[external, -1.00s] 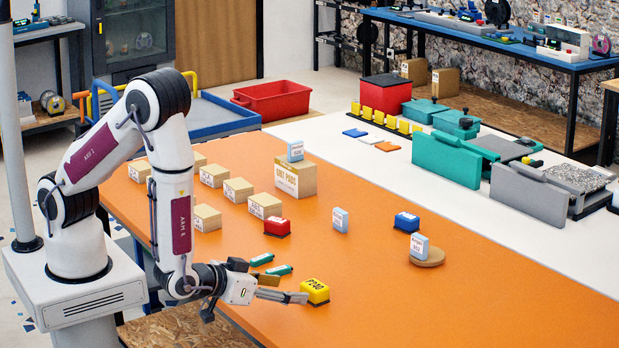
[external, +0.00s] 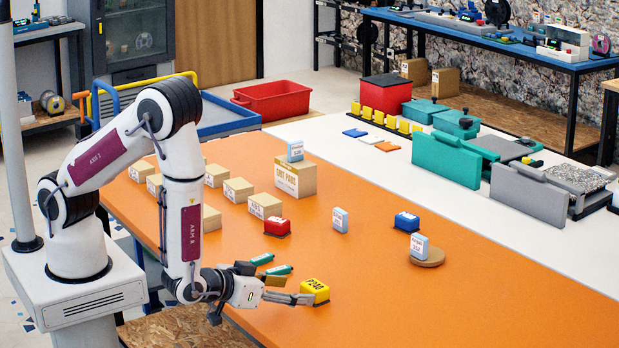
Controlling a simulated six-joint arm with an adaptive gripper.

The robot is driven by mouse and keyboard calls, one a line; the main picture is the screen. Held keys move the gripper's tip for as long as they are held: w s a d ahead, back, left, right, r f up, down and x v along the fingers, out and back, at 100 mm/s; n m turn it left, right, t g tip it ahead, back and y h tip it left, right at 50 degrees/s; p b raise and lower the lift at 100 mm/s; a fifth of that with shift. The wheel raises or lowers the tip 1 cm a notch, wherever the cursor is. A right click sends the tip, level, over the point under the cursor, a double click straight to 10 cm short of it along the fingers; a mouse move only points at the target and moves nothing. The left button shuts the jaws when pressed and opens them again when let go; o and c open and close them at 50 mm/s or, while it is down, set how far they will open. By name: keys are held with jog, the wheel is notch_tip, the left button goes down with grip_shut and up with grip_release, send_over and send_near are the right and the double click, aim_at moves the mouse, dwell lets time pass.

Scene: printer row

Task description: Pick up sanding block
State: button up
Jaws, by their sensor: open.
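A yellow sanding block (external: 315,290) marked P240 sits on the orange table top near its front edge. My gripper (external: 294,290) is low over the table just left of this block, with its fingers pointing right toward it. The jaws are apart, with nothing seen held. The near fingertip is at the block's left side; I cannot tell whether it touches. A similar red block (external: 277,227) is farther back, and a blue one (external: 406,221) is to the right.
Several small cartons (external: 238,189) and a larger grit pads box (external: 296,179) stand farther back. The orange table (external: 440,310) is clear to the right.

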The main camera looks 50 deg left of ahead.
aim_at(307, 290)
jog(key=shift+w, duration=0.25)
jog(key=shift+x, duration=2.45)
jog(key=shift+a, duration=0.15)
jog(key=c, duration=1.2)
